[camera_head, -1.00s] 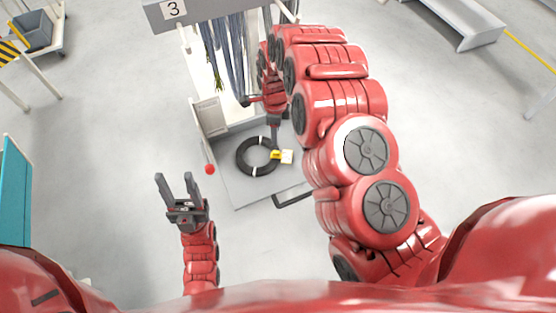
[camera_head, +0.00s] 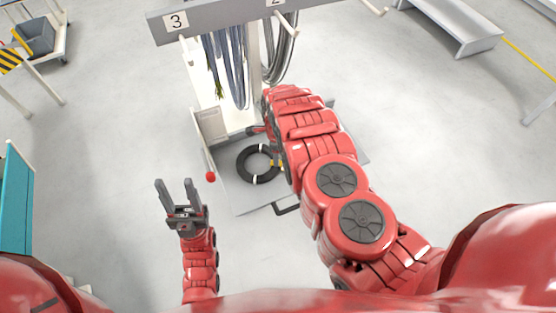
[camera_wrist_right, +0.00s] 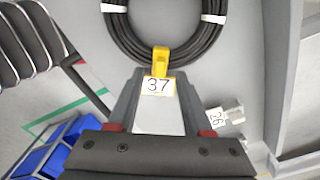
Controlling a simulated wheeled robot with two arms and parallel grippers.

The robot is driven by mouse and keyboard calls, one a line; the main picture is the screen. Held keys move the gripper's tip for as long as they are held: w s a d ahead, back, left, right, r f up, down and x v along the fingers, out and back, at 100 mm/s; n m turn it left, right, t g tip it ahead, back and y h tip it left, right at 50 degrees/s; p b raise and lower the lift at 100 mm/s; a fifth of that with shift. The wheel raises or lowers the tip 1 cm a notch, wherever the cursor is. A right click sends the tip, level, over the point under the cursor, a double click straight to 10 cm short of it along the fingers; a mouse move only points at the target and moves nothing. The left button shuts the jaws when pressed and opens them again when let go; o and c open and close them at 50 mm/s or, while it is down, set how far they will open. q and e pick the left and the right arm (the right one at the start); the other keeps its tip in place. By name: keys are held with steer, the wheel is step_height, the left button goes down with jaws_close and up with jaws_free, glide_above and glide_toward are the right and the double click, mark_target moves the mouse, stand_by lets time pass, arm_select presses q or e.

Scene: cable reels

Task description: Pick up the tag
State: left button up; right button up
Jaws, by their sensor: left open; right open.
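A yellow tag (camera_wrist_right: 159,62) with a white label reading 37 is at the near edge of a black cable coil (camera_wrist_right: 118,28) in the right wrist view. My right gripper (camera_wrist_right: 160,78) is open, with one finger on each side of the tag's label; I cannot tell whether they touch it. In the head view, the coil (camera_head: 242,165) lies on a grey tray, and a little yellow of the tag (camera_head: 276,163) shows beside my right arm, which hides the right gripper. My left gripper (camera_head: 175,183) is open and empty, left of the tray.
A second label reading 26 (camera_wrist_right: 217,119) lies right of the right gripper. The grey tray (camera_head: 250,200) has a raised edge and a red ball (camera_head: 210,176) at its left. Cables hang from a rack (camera_head: 215,24) behind.

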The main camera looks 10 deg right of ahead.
steer(key=shift+f, duration=0.95)
jaws_close()
